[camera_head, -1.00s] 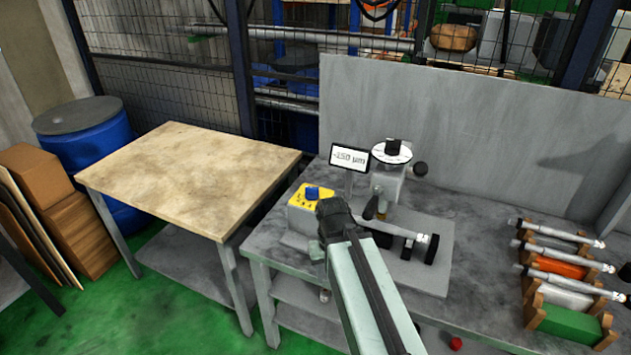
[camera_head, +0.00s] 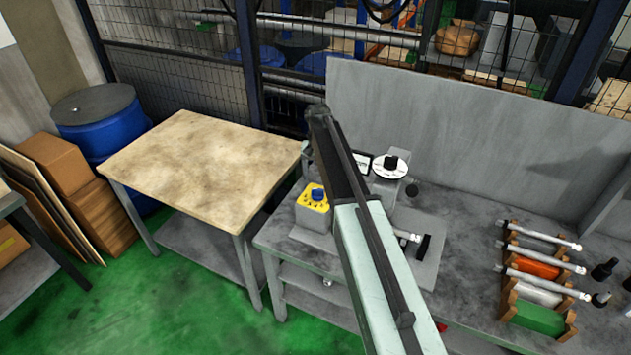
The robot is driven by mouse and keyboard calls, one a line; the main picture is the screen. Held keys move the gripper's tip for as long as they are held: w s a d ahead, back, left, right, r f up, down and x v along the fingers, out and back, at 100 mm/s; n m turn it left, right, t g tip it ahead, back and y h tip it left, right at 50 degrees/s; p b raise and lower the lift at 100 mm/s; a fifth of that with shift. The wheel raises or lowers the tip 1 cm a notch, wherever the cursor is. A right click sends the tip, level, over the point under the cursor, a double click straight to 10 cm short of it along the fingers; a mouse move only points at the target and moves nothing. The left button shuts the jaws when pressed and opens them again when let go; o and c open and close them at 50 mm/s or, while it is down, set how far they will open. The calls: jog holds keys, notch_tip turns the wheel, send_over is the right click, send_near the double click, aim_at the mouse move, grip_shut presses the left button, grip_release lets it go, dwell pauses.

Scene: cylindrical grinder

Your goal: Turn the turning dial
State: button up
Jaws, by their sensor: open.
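A white round dial with a black knob (camera_head: 390,166) sits on top of the grey machine on the bench. I cannot tell from the picture which of the two is the turning dial. My gripper (camera_head: 318,108) is raised at the end of my arm, up and left of the white dial and apart from both knobs. It is open and seen from behind, with nothing visible in it. My arm hides most of the display (camera_head: 363,162) and part of the machine.
A rack (camera_head: 510,285) with several metal shafts stands on the bench to the right. A grey panel (camera_head: 470,130) rises behind the bench. A bare wooden table (camera_head: 200,165) stands to the left, with a blue barrel (camera_head: 105,140) beyond it.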

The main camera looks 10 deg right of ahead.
aim_at(318, 190)
notch_tip(318, 190, down, 8)
jog(key=b, duration=0.8)
jog(key=shift+f, duration=0.15)
